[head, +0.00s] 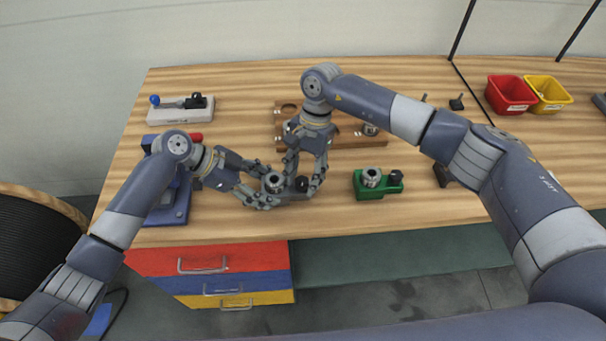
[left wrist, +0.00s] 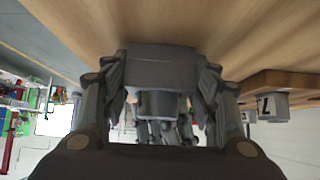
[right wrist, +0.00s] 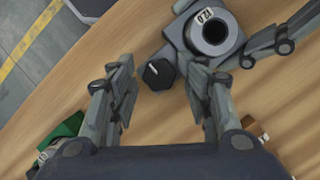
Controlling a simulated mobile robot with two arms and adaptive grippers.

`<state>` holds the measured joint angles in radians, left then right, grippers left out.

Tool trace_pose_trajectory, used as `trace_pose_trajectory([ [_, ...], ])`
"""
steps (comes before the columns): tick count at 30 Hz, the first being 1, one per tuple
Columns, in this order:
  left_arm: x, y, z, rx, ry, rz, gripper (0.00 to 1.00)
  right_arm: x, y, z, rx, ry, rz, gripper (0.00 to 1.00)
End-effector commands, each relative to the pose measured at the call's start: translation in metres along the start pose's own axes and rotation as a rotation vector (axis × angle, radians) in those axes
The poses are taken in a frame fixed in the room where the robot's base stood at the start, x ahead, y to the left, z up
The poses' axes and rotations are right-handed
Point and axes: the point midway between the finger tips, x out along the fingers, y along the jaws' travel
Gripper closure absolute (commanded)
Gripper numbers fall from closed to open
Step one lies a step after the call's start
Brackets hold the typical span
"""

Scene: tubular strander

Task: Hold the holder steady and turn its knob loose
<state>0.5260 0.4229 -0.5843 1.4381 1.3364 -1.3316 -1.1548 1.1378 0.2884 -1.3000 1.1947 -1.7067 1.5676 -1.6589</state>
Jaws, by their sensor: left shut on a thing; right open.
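The grey holder (head: 289,193) is on the wooden bench near its front edge. A round steel collar (head: 274,183) sits in its left part, with a label visible in the right wrist view (right wrist: 205,17). Its black knob (head: 301,184) is at the right end and shows a white line in the right wrist view (right wrist: 158,74). My left gripper (head: 267,187) is shut on the holder's body from the left. The holder fills the space between its fingers in the left wrist view (left wrist: 162,70).
A green holder (head: 357,187) stands to the right. A wooden rack (head: 345,139) lies behind. A blue fixture (head: 178,213) and a grey lever block (head: 170,117) are at left. Red (head: 510,96) and yellow (head: 549,96) bins stand back right. Bench in front of the holder is clear.

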Motion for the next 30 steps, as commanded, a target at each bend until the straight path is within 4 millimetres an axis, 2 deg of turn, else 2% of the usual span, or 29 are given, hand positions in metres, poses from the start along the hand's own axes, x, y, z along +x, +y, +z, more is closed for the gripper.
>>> trace_pose_trajectory([
  [5,0.001,0.001,0.000,0.000,0.001,0.002,0.95,-0.009,0.000,0.000,0.000,0.001,0.000,0.55],
  [18,0.001,0.001,0.000,-0.001,0.001,0.002,0.95,-0.049,0.000,0.000,0.000,0.000,0.000,0.55],
  [29,0.001,0.001,0.000,-0.001,0.001,0.002,0.95,-0.050,0.000,0.000,0.000,0.000,0.000,0.55],
  [30,0.001,0.001,0.000,-0.001,0.001,0.002,0.41,-0.050,0.000,0.000,0.000,0.000,0.000,0.55],
])
